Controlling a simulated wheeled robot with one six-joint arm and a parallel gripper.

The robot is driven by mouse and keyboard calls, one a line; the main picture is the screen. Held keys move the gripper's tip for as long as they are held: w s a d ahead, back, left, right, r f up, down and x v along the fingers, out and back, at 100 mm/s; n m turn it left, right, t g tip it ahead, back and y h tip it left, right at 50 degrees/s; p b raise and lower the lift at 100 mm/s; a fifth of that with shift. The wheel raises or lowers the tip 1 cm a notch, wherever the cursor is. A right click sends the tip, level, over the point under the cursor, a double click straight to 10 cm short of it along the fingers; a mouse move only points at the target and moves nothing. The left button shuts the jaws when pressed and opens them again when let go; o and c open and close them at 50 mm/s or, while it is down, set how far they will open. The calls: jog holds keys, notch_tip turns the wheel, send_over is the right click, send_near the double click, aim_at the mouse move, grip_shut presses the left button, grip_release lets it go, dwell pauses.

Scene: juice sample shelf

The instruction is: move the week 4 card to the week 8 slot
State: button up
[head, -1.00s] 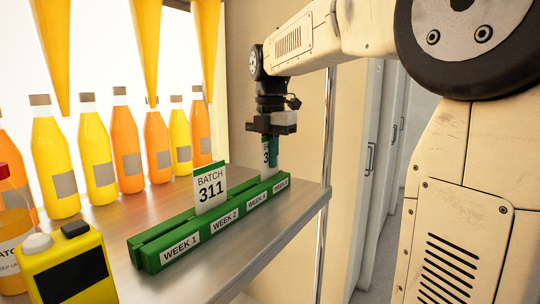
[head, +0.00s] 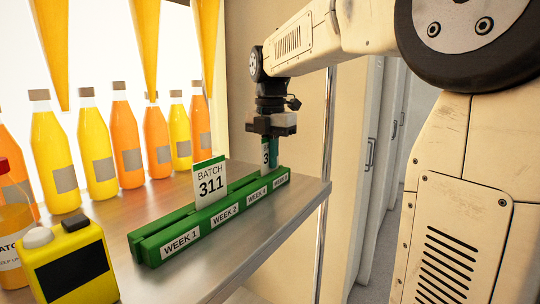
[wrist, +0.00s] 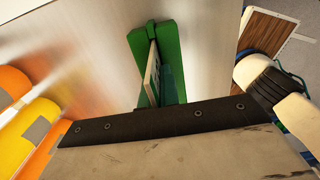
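The green rack (head: 150,259) has a row of slots labelled WEEK 1, WEEK 2, WEEK 4 and WEEK 8 along its front. A white card starting with "3" (head: 265,157) stands upright at the WEEK 8 end; the WEEK 4 place looks empty. My gripper (head: 271,150) points down and is shut on this card, with a green finger covering much of its face. The card's lower edge meets the rack; how deep it sits is hidden. In the wrist view the card (wrist: 151,78) shows edge-on beside the finger. The other finger is hidden.
A BATCH 311 card (head: 210,184) stands at WEEK 2. Juice bottles (head: 98,160) line the back left of the metal shelf. A yellow container (head: 72,268) stands at front left, beside a red-capped bottle (head: 8,240). The shelf's front edge (head: 262,242) is clear.

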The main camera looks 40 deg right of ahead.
jog(key=o, duration=0.5)
notch_tip(320, 180, up, 8)
jog(key=shift+f, duration=0.1)
jog(key=s+a+f+m+t+h, duration=0.1)
jog(key=s+a+f+m+t, duration=0.15)
jog(key=s+m, duration=0.6)
jog(key=s+a+f+m+t+h, duration=0.1)
jog(key=s+a+f+m, duration=0.15)
jog(key=s+m, duration=0.6)
jog(key=s+a+f+m+g+y, duration=0.1)
jog(key=s+f, duration=0.3)
jog(key=f, duration=0.4)
jog(key=s+a+f+m+g+y, duration=0.1)
jog(key=s+a+f+m, duration=0.3)
jog(key=f, duration=0.4)
jog(key=shift+a, duration=0.35)
